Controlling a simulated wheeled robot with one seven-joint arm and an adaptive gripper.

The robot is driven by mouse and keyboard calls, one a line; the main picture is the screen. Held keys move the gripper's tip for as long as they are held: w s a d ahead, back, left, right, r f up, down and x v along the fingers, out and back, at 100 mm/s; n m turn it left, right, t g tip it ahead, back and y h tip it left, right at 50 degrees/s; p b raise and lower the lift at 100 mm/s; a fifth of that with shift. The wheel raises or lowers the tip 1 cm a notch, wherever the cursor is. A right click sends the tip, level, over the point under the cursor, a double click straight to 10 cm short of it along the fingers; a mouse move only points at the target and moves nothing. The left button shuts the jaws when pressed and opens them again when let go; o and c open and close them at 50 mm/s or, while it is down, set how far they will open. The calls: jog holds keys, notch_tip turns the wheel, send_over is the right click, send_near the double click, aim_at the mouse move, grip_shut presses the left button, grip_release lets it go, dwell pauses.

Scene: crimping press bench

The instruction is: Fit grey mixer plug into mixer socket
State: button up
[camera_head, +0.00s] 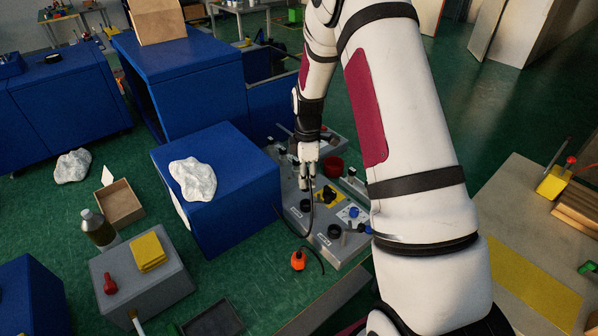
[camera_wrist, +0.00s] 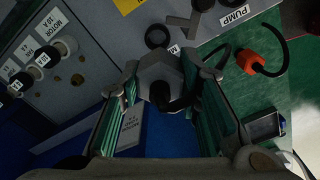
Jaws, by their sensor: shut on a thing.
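My gripper (camera_head: 308,172) is over the grey panel box (camera_head: 300,222). In the wrist view its green-padded fingers (camera_wrist: 160,92) are shut on the grey plug (camera_wrist: 160,72), a faceted body with a dark cable. In the head view a black cable hangs in a loop from the gripper. A black round socket (camera_wrist: 157,36) shows on the panel just beyond the plug, apart from it in the picture. The small label beside it is partly covered, so I cannot read whether it is the mixer socket. The plug's mating face is hidden.
An orange plug (camera_head: 298,261) on a black cable hangs near the panel's front edge; it also shows in the wrist view (camera_wrist: 262,51), near the PUMP label (camera_wrist: 234,16). A yellow plate with a black knob (camera_head: 328,195) and a red round part (camera_head: 333,166) stand nearby. A blue cabinet (camera_head: 240,200) is left.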

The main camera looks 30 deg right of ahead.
jog(key=shift+w+d, duration=0.1)
jog(key=shift+d, duration=0.15)
dwell(0.3)
jog(key=shift+f+b, duration=0.55)
jog(key=shift+f, duration=2.3)
jog(key=shift+f+b, duration=0.4)
jog(key=shift+f, duration=1.2)
